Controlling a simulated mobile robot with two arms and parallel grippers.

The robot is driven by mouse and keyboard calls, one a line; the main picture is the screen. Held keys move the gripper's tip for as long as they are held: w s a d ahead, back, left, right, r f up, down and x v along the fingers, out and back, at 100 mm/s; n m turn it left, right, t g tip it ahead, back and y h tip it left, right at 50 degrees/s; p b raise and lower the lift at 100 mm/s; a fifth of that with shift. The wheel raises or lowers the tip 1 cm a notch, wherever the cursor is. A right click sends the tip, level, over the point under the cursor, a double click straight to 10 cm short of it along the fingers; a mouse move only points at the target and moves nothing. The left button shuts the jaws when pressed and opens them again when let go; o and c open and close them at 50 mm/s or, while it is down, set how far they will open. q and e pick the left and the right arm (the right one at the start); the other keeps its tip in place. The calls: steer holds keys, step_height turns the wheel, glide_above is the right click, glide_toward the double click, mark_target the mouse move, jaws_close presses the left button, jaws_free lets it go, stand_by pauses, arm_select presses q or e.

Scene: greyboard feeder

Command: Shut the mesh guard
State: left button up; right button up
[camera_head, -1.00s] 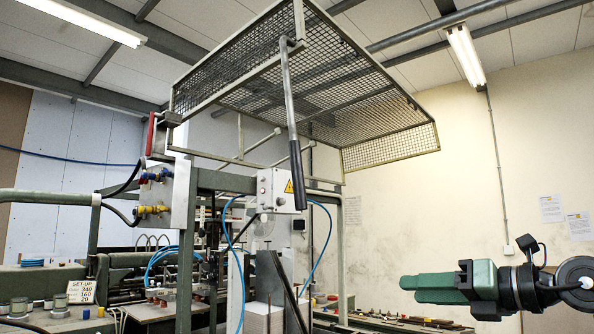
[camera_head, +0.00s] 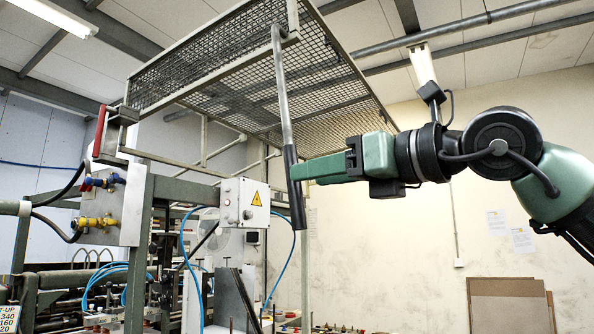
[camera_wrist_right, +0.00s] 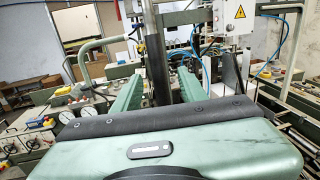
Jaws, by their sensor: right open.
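The mesh guard (camera_head: 235,70) is a pale-framed wire cage, raised high above the machine. A steel handle (camera_head: 283,90) hangs down from its front frame and ends in a black grip (camera_head: 294,205). My right gripper (camera_head: 298,171) is level with the upper part of the black grip, coming from the right. In the right wrist view, the black grip (camera_wrist_right: 156,65) stands upright between the two spread green fingers, with gaps beside it. The fingers are open and not clamped on it. My left gripper is not in view.
A panel with blue and yellow valves (camera_head: 118,205) is at the left. Blue hoses (camera_head: 285,263) hang near the machine. Boards (camera_head: 508,305) lean against the right wall.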

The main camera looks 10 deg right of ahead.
mark_target(294, 218)
steer(key=x, duration=0.4)
steer(key=shift+s+f+p, duration=0.1)
steer(key=shift+p, duration=0.3)
steer(key=shift+w+a+f, duration=0.1)
steer(key=shift+w+a, duration=0.35)
steer(key=shift+s+d, duration=0.1)
jaws_close()
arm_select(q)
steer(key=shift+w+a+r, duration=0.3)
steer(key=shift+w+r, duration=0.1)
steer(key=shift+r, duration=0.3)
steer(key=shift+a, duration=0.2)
